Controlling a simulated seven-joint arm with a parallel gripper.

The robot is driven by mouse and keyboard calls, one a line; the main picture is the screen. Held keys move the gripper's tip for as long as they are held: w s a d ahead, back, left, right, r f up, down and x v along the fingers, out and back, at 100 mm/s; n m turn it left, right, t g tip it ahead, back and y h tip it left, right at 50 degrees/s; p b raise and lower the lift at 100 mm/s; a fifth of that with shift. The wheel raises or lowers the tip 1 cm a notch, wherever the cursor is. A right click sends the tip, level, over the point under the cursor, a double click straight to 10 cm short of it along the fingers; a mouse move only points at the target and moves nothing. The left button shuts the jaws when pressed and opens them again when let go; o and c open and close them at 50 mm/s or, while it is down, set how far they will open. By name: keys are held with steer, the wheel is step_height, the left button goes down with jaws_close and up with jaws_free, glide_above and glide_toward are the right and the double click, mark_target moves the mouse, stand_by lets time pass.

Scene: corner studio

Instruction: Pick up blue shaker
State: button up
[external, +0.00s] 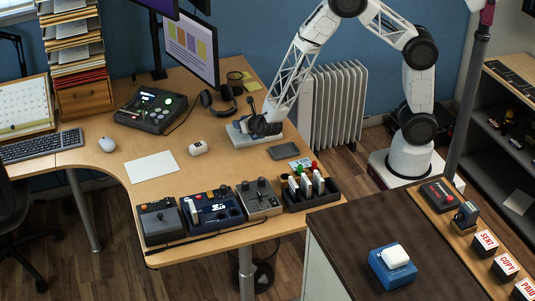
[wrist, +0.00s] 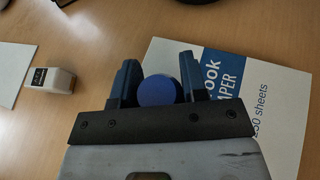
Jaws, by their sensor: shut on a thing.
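The blue shaker (wrist: 158,91) shows in the wrist view as a round blue end between the two dark fingers of my gripper (wrist: 158,68). My gripper is shut on it. In the external view my gripper (external: 262,127) is low over the back right of the wooden desk, at a pale paper pack (external: 240,134). I cannot make out the shaker there, and I cannot tell whether it still touches what is under it.
The paper pack (wrist: 275,105) lies under my gripper. A small white block (external: 197,148) and a white sheet (external: 150,166) lie to the left. Headphones (external: 218,98) and a mug (external: 235,78) stand behind.

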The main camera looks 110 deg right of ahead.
steer(key=shift+s+a, duration=0.3)
steer(key=shift+s, duration=0.2)
